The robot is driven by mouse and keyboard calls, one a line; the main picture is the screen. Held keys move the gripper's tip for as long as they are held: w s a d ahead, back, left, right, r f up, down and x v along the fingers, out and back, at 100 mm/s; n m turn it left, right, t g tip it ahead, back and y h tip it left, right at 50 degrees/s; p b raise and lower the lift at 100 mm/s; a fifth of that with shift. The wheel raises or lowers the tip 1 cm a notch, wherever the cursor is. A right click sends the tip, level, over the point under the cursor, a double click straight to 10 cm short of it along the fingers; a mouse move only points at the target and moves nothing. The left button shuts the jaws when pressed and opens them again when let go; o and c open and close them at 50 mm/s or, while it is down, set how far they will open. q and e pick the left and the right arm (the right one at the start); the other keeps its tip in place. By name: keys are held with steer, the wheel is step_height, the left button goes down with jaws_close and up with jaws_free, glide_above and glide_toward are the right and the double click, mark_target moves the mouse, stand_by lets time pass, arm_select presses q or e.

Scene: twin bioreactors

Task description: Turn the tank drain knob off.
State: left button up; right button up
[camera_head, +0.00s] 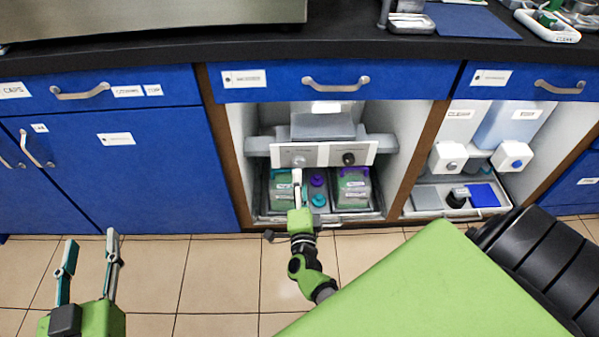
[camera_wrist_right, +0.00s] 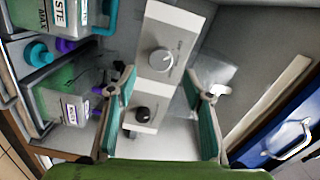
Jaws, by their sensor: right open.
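A pale panel (camera_head: 323,154) in the open cabinet under the bench carries a silver knob (camera_head: 298,160) on its left and a black knob (camera_head: 348,158) on its right. I cannot read which label names the tank drain. In the right wrist view the silver knob (camera_wrist_right: 160,61) lies just beyond and between the fingertips of my open right gripper (camera_wrist_right: 159,76), with no visible contact. The black knob (camera_wrist_right: 142,115) lies lower, between the fingers. In the head view my right gripper (camera_head: 298,178) is below the silver knob. My left gripper (camera_head: 91,240) is open and empty, far left.
Green-filled containers (camera_head: 353,190) and purple and teal caps stand in a tray below the panel. Another bay at right holds two white dispensers (camera_head: 448,157). Blue doors (camera_head: 120,170) and wooden dividers frame the cabinet. The tiled floor (camera_head: 200,275) is clear at front left.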

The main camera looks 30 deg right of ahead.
steer(key=v, duration=0.5)
steer(key=shift+w, duration=0.1)
stand_by(0.3)
